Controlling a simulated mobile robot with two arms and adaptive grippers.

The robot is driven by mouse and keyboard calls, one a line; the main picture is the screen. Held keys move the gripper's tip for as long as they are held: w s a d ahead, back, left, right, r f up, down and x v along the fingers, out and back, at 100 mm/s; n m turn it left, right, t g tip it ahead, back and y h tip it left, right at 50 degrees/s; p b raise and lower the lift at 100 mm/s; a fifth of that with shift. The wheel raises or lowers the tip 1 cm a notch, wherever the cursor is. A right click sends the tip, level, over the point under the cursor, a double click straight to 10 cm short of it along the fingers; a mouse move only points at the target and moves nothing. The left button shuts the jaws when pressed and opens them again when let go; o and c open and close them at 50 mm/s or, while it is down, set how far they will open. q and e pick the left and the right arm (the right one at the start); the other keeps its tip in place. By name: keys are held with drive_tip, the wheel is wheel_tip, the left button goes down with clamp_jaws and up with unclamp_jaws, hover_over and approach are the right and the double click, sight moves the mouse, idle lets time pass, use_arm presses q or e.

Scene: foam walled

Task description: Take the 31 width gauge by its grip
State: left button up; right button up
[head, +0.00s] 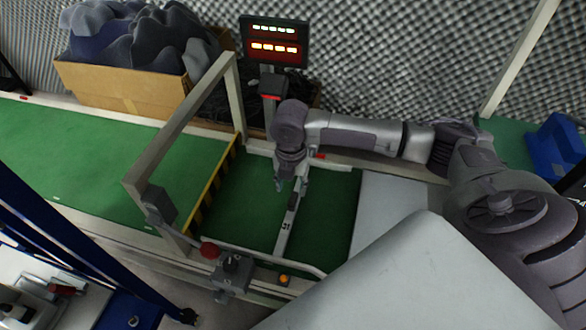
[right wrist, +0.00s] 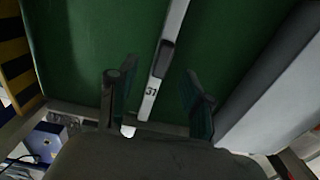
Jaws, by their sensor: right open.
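The 31 width gauge (head: 283,236) is a long, narrow light-grey bar lying over the green conveyor belt. In the right wrist view the gauge (right wrist: 149,104) shows the number 31 beside its dark grip (right wrist: 163,58). My right gripper (head: 290,184) hangs over the upper part of the gauge. In the right wrist view my right gripper (right wrist: 160,70) is open, with one finger on each side of the bar near the grip and nothing between them held. I cannot tell the height left above the grip. My left gripper is not in view.
A grey metal frame (head: 178,125) and a yellow-black striped edge (head: 215,180) stand left of the gauge. A display (head: 274,42) and a cardboard box (head: 122,88) of foam stand behind. Bare belt flanks the gauge.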

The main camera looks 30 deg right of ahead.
sight(293, 198)
drive_tip(key=f, duration=0.1)
drive_tip(key=f+b, duration=0.1)
drive_tip(key=f, duration=0.1)
drive_tip(key=f+b, duration=0.1)
drive_tip(key=shift+s+f, duration=0.3)
drive_tip(key=shift+f, duration=0.3)
clamp_jaws()
